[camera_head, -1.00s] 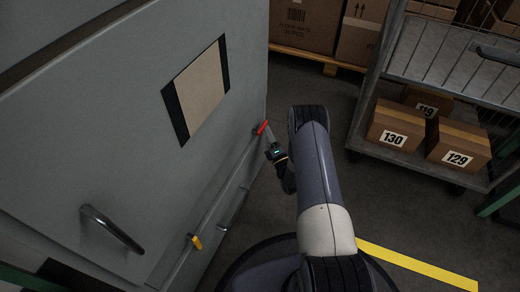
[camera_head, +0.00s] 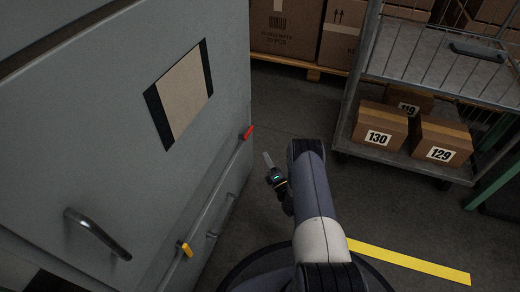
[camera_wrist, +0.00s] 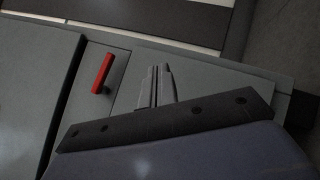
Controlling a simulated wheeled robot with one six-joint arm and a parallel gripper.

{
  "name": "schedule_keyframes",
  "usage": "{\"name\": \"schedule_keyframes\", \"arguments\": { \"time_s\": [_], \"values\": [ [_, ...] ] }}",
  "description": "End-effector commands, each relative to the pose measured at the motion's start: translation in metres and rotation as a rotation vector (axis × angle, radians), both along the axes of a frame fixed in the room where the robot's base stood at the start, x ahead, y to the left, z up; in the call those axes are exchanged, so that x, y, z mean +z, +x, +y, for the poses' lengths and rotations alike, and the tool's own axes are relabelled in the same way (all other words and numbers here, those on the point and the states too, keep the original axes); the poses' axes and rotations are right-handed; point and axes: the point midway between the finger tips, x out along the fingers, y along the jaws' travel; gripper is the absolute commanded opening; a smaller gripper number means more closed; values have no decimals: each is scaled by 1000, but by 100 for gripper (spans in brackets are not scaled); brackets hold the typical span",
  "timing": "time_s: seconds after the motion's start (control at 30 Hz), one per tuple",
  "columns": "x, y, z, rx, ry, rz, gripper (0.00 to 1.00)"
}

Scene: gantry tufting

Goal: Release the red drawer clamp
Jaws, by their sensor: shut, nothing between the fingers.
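The red drawer clamp (camera_head: 247,132) is a small red lever on the grey cabinet (camera_head: 90,130), near its far right edge at the seam above the lower drawer. In the wrist view the red clamp (camera_wrist: 103,73) stands tilted on a grey panel, left of my fingers. My gripper (camera_head: 267,158) is right of the cabinet and a little nearer than the clamp, apart from it. In the wrist view my gripper (camera_wrist: 157,70) shows its two fingers together with nothing between them, and a gap separates them from the clamp.
A yellow clamp (camera_head: 184,249) sits lower on the cabinet, with a bar handle (camera_head: 97,234) to its left. A cart (camera_head: 350,155) with numbered boxes stands at right. Open floor (camera_head: 290,112) lies between cabinet and cart.

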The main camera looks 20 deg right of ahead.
Motion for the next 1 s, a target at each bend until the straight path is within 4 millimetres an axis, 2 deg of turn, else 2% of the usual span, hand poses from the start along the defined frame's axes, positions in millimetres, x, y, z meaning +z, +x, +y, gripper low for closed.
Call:
{"name": "schedule_keyframes", "arguments": {
  "time_s": [0.1, 0.3, 0.83, 1.0],
  "values": [
    [-10, -6, -8, -2, 0, 0, 0],
    [-16, -11, -13, 0, 0, -1, 0],
    [-17, -11, -13, 0, 0, -1, 0],
    [-11, -7, -8, 2, -1, -1, 0]
  ]
}}
